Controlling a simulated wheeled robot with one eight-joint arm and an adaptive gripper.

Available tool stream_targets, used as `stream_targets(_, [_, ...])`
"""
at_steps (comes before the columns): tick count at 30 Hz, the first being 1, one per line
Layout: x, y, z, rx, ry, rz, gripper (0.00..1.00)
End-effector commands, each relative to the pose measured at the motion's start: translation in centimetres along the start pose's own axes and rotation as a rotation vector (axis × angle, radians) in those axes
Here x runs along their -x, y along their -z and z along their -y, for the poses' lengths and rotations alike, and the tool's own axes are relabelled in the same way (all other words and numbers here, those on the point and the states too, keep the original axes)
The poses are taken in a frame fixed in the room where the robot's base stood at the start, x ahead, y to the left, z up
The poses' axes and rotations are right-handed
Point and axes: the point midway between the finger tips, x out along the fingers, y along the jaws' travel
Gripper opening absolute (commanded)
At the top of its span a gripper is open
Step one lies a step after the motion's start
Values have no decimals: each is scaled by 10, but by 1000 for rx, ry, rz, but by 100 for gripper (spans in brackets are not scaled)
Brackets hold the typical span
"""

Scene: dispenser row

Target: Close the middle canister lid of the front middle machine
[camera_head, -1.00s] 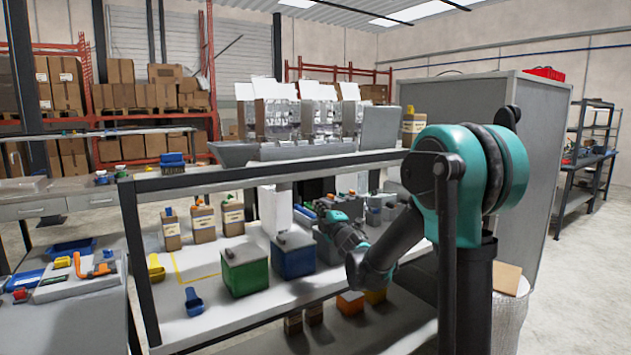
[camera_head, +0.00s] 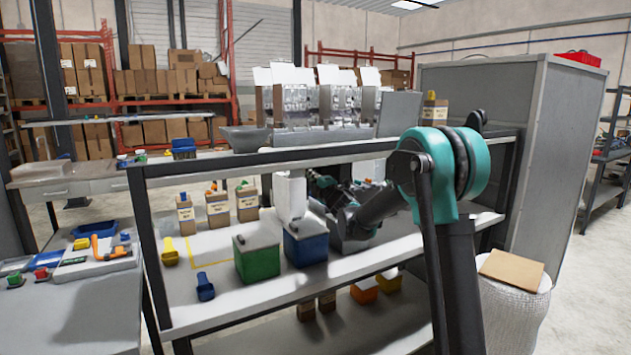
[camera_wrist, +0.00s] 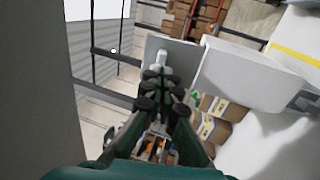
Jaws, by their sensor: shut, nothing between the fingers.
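My gripper (camera_head: 316,181) is inside the shelving, under its top board. In the wrist view my gripper (camera_wrist: 161,82) is shut and empty. A white box-like unit (camera_head: 290,196) stands behind the blue box, just left of my gripper. What looks like the same white unit (camera_wrist: 240,82) fills the right of the wrist view, with a grey panel (camera_wrist: 180,50) standing beside it, just beyond the fingertips. I cannot tell whether that panel is the lid, or whether the fingers touch it. My arm hides part of the machines. The canisters of the front middle machine are not clearly seen.
A green box (camera_head: 257,257) and a blue box (camera_head: 306,248) stand on the middle shelf (camera_head: 225,288). Labelled bags (camera_head: 218,210) stand behind, with a blue scoop (camera_head: 205,287) in front. The top board's front rail (camera_head: 215,168) runs above my arm.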

Motion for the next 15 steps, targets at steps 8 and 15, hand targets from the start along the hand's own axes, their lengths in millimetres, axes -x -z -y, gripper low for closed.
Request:
stream_targets(8, [-21, 0, 0, 0, 0, 1, 0])
stream_targets(15, [-22, 0, 0, 0, 0, 1, 0])
